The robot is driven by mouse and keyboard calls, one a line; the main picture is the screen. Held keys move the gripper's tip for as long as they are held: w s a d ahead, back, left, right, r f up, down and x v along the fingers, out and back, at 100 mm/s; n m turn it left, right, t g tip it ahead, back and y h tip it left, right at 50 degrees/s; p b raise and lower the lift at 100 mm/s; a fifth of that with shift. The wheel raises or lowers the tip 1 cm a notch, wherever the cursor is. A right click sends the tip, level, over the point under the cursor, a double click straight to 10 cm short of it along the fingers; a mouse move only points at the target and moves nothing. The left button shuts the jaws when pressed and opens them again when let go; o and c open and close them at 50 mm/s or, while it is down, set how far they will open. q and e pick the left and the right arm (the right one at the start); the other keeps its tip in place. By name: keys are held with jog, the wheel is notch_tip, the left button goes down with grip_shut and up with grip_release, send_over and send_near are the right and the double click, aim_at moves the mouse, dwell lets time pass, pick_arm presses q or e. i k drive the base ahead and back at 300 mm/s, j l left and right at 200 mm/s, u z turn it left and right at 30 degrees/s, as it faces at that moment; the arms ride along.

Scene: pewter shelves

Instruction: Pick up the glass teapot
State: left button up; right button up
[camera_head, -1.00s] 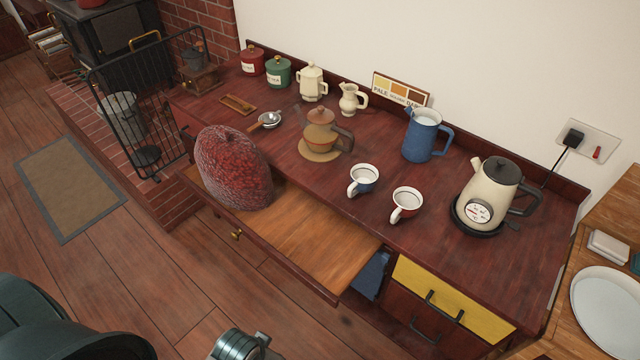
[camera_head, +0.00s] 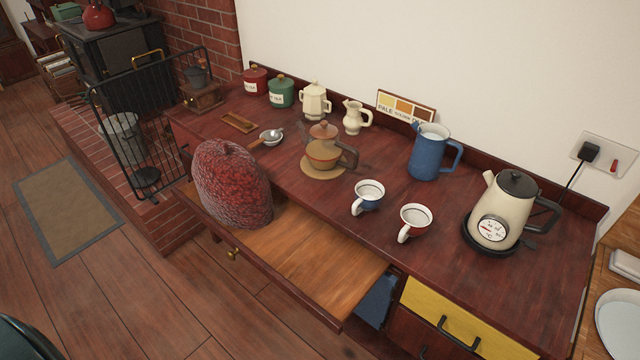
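The glass teapot (camera_head: 322,152) stands upright on a round tan mat (camera_head: 309,171) in the middle of the dark red counter. It is see-through, with a brown lid and a dark handle pointing right, and amber-brown contents show low inside. Neither of my grippers shows in the head view.
A red knitted cosy (camera_head: 232,185) stands in the open drawer (camera_head: 318,255) in front of the teapot. A strainer (camera_head: 270,137) lies left of the teapot. A blue-and-white cup (camera_head: 368,196), a red-and-white cup (camera_head: 414,221), a blue jug (camera_head: 428,153) and an electric kettle (camera_head: 502,215) stand to its right.

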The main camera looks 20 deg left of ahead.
aim_at(322, 155)
jog(key=j, duration=0.55)
jog(key=k+j, duration=0.15)
jog(key=j, duration=0.45)
jog(key=j+z, duration=0.1)
jog(key=j, duration=0.45)
jog(key=k+j, duration=0.15)
jog(key=j, duration=0.45)
jog(key=j+z, duration=0.1)
jog(key=j, duration=0.45)
jog(key=k, duration=0.05)
